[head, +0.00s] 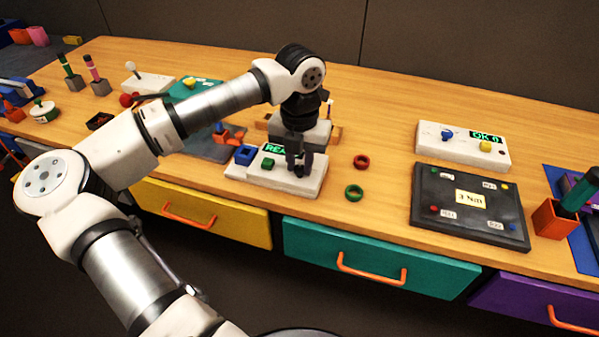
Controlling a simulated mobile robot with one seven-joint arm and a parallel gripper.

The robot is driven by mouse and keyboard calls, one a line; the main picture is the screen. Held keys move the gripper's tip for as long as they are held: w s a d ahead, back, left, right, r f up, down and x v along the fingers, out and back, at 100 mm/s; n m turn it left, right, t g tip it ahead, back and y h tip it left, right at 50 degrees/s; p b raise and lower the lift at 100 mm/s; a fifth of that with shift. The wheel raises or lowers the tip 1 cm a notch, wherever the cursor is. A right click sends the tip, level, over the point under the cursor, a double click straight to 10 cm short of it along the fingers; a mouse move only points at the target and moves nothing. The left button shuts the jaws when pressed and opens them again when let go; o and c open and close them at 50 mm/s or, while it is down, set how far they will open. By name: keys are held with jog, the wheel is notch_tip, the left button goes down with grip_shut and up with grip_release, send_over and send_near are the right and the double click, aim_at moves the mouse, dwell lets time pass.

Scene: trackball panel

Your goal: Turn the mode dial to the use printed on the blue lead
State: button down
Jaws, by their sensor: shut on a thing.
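My gripper (299,168) points down over the right part of a white panel (262,178) near the table's middle. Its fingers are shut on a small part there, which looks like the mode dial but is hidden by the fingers. The panel has a green button (268,163) and a lit green display (275,149), partly covered by my gripper; only "RE" and part of a letter show. A dark board (428,190) at the right has coloured ends and small labels; a blue end (512,227) sits at its lower right. Its label (495,225) is too small to read.
Another white panel (463,157) reads "OK" and has a blue knob and a yellow button. A red ring (361,161) and a green ring (354,192) lie right of my gripper. An orange holder (553,218) stands far right.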

aim_at(299, 167)
jog(key=m+b, duration=0.3)
jog(key=m, duration=0.2)
jog(key=shift+f+m+b, duration=0.1)
jog(key=shift+m+b, duration=0.2)
jog(key=shift+b, duration=0.1)
jog(key=m+b, duration=0.1)
jog(key=m, duration=0.4)
jog(key=shift+b, duration=0.4)
jog(key=shift+m, duration=0.3)
jog(key=c, duration=1.2)
grip_release()
notch_tip(299, 167, up, 14)
